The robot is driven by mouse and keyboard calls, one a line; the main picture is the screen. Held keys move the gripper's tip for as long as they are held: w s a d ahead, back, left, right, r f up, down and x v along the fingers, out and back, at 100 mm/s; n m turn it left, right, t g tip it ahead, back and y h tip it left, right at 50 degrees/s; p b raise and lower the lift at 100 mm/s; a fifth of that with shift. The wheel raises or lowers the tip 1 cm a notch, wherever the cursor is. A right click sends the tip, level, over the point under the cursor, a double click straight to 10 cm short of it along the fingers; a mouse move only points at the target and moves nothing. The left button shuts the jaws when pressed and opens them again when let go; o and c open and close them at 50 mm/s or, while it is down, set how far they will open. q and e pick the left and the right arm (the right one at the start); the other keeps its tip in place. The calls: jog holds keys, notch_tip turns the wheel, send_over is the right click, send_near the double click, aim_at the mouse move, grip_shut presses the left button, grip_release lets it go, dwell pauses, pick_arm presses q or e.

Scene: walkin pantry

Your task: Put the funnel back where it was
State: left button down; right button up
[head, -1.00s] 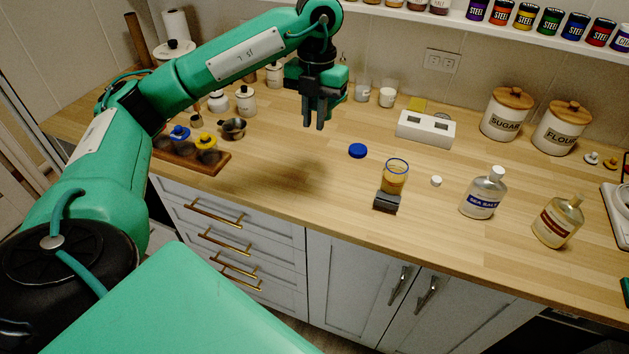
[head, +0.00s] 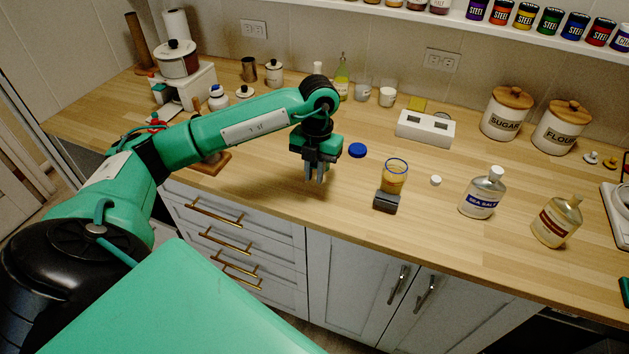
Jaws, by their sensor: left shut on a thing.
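My left gripper (head: 316,181) points down over the front part of the wooden counter, left of the jar. Its fingers are close together on something too small to make out. I cannot tell whether that is the funnel, and I see no clear funnel elsewhere. An amber-filled glass jar with a blue rim (head: 395,177) stands on the counter, to the right of the gripper. A dark grey block (head: 386,202) is at its front. A blue lid (head: 357,150) lies behind and left of the jar. My right gripper is not in view.
A sea salt bottle (head: 483,194), an amber bottle (head: 556,222) and a small white cap (head: 435,180) are on the right. Sugar (head: 506,114) and flour (head: 561,128) canisters stand at the back right. The counter beneath the gripper looks clear.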

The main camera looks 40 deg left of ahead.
pick_arm(q)
notch_tip(320, 180, down, 4)
jog(key=shift+r+p, duration=0.2)
jog(key=shift+p, duration=0.15)
jog(key=shift+f, duration=0.25)
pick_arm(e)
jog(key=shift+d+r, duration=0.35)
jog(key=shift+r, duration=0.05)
pick_arm(q)
jog(key=shift+f, duration=0.1)
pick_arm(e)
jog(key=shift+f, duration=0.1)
pick_arm(q)
jog(key=shift+f, duration=0.15)
jog(key=c, duration=1.4)
grip_release()
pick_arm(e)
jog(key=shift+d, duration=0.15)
